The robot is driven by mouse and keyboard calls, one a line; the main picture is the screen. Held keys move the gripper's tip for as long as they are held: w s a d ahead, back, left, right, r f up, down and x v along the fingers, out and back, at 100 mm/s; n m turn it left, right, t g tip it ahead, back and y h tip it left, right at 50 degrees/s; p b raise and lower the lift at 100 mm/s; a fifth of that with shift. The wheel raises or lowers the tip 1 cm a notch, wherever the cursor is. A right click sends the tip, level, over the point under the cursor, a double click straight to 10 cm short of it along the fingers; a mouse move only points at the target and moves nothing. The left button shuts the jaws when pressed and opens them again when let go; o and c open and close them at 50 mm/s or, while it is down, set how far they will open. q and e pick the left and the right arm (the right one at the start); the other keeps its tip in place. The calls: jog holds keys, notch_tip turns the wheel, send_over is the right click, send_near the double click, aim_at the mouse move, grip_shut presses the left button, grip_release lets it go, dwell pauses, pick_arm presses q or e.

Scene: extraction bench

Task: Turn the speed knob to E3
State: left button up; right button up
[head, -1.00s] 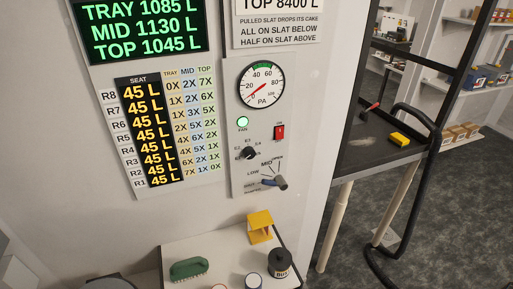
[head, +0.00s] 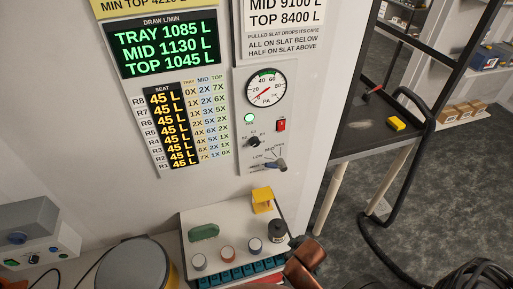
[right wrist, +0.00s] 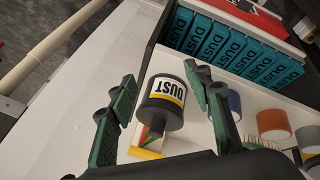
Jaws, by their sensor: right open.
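The speed knob (head: 254,142) is a small black knob on the grey wall panel, below the green fan light. Small labels surround it; its pointer setting is too small to read. My right gripper (right wrist: 162,78) is open in the right wrist view, with its green-padded fingers spread on either side of a black pot marked DUST (right wrist: 165,105). I cannot tell whether they touch it. In the head view my copper-coloured right arm comes in at the bottom, well below the knob. My left gripper is not in view.
Below the knob is a lever (head: 275,164); a red switch (head: 281,125) and a gauge (head: 265,88) are above. The white bench tray (head: 188,228) holds a yellow stand (head: 262,199), a green brush (head: 204,232), the pot and several jars. The space before the panel is clear.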

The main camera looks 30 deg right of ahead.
jog(key=w+r+n+t, duration=0.1)
jog(key=w+r+n, duration=0.1)
jog(key=w+r, duration=0.1)
jog(key=w+d+r+n+t+h, duration=0.1)
jog(key=w+r+n, duration=0.1)
jog(key=w+n, duration=0.1)
jog(key=w+d+r+n+t+h, duration=0.1)
jog(key=w+r+n, duration=0.1)
jog(key=w+r, duration=0.1)
jog(key=shift+w+r, duration=0.3)
jog(key=w+r+n+t+h, duration=0.1)
jog(key=w+r+n+t, duration=0.2)
jog(key=w+r+n, duration=0.35)
jog(key=n+t+y, duration=0.1)
jog(key=n+t, duration=0.6)
jog(key=n, duration=0.8)
send_near(256, 144)
jog(key=x, duration=0.2)
jog(key=shift+g, duration=0.3)
jog(key=x, duration=0.2)
jog(key=p+x, duration=0.1)
jog(key=x, duration=0.1)
jog(key=p+x, duration=0.1)
jog(key=x, duration=0.2)
jog(key=shift+w+r, duration=0.1)
jog(key=shift+r, duration=0.2)
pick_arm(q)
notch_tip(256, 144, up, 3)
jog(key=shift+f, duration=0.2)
